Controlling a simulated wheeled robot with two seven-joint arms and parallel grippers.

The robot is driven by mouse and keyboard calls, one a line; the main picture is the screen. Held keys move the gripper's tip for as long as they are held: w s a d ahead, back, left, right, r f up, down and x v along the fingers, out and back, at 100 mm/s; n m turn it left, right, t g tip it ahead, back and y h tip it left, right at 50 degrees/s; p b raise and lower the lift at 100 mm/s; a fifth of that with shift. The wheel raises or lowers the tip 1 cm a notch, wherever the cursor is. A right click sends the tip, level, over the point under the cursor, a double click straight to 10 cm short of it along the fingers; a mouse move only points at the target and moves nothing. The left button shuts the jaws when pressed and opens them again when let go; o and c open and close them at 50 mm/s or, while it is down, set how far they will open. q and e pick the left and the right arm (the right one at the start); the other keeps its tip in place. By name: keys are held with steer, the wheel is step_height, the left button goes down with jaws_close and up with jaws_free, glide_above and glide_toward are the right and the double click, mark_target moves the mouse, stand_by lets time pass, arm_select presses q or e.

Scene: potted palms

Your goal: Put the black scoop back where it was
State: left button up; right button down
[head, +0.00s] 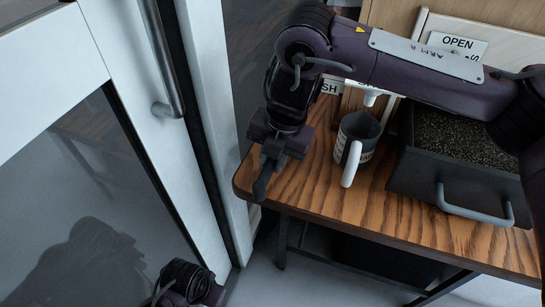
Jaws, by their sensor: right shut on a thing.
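My right gripper (272,155) hangs over the left end of the wooden table, pointing down. It is shut on a slim black thing, which I take to be the black scoop (263,182). That thing sticks out below the jaws near the table's left edge; the rest of it is hidden by the gripper. A dark open drawer (399,172) with a grey handle, holding dark grainy material, stands to the right on the table. My left gripper does not show; only a dark part of my left arm appears at the bottom left.
A dark mug (369,128) with a white handle stands on the table (300,195) between gripper and drawer. A white door (125,50) with a metal handle (165,60) is at left. An OPEN sign (458,42) is behind my right arm. The table's front strip is clear.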

steer(key=shift+f, duration=0.55)
steer(key=c, duration=1.2)
jaws_free()
